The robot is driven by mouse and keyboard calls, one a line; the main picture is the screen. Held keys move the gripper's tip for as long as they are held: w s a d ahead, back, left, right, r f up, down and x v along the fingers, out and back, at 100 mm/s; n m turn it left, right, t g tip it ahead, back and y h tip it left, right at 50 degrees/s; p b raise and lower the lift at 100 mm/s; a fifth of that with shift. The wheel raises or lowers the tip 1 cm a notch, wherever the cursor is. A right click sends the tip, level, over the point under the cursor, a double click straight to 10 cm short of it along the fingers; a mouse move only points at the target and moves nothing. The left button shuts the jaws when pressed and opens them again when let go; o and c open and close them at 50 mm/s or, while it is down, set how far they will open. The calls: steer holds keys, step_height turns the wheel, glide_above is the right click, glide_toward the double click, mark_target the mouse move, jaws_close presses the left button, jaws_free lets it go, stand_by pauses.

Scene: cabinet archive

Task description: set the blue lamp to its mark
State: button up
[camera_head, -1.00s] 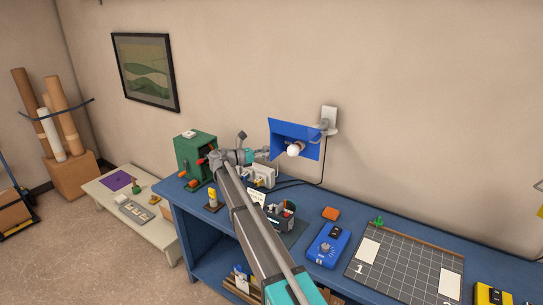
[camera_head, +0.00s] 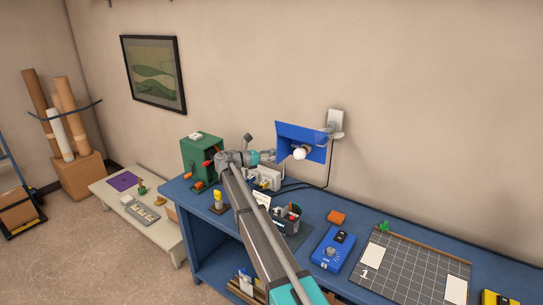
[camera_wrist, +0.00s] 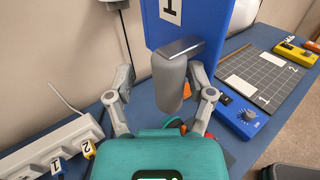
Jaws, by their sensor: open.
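The blue lamp (camera_head: 290,133) has a box-like shade with a white bulb below and is fixed to the wall by a grey bracket (camera_head: 336,124). In the wrist view its blue shade (camera_wrist: 190,35) bears a label reading 1. A grey rounded handle (camera_wrist: 170,85) with a flat top stands out from the shade. My gripper (camera_wrist: 165,80) is open, with one finger on each side of the handle and gaps showing between. In the head view my gripper (camera_head: 268,157) is just left of the shade. I cannot make out the lamp's mark.
A green box (camera_head: 203,152) with red and orange handles stands left on the blue bench. A white power strip (camera_wrist: 50,150) lies near the wall. A blue dial box (camera_head: 333,250) and a grey gridded board (camera_head: 410,267) lie to the right.

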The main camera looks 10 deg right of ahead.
steer(key=shift+a, duration=0.1)
steer(key=v, duration=1.2)
steer(key=shift+f, duration=0.1)
steer(key=s+d+f+m+g+y, duration=0.2)
steer(key=s+d+f+m+y, duration=0.3)
steer(key=s+d, duration=0.45)
steer(key=s+d+f+m+g+y, duration=0.25)
steer(key=s+d+f+m, duration=0.25)
steer(key=s+d+f, duration=0.4)
steer(key=s+f+m+y, duration=0.2)
steer(key=s+m+y, duration=0.3)
steer(key=s, duration=0.5)
steer(key=s+f+m+y, duration=0.2)
steer(key=s+m+y, duration=0.3)
steer(key=s, duration=0.5)
steer(key=shift+s+f+m, duration=0.2)
steer(key=shift+f+m, duration=0.05)
steer(key=shift+m, duration=0.15)
